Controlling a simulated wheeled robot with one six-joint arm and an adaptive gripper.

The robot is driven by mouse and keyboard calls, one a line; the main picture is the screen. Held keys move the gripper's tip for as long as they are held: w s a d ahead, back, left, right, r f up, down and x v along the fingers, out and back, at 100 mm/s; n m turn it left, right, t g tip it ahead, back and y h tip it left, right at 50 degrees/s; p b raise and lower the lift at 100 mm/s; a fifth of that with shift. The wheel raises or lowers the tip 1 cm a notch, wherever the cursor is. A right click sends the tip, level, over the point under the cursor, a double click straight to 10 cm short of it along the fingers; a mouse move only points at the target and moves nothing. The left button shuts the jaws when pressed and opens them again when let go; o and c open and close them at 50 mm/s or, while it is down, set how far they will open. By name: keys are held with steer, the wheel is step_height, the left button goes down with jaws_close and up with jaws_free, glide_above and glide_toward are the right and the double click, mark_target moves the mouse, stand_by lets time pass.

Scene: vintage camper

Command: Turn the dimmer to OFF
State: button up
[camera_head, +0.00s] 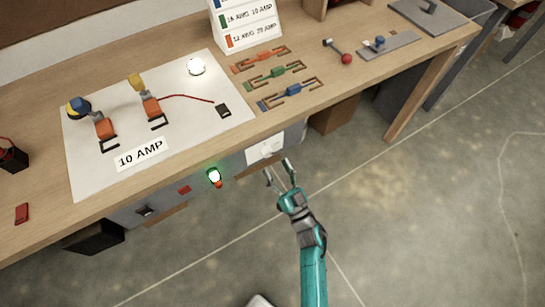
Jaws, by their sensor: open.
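A white plate (265,149) with what looks like a round white knob is on the front face of the bench, right of a lit green lamp. It appears to be the dimmer; its markings and setting are too small to read. My gripper (278,169) is open and empty, just in front of and below this plate, with its fingers pointing toward it. I cannot tell whether a finger touches it. A round bulb (196,66) on the bench top glows white.
The grey front panel also holds the green lamp (214,174), a red piece (184,189) and a dark switch (145,210). A white board (85,180) labelled "10 AMP" and coloured fuse links (292,92) lie on the bench top. The floor right of my arm is clear.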

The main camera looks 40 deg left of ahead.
mark_target(269, 154)
steer(key=shift+x, duration=1.95)
steer(key=c, duration=1.1)
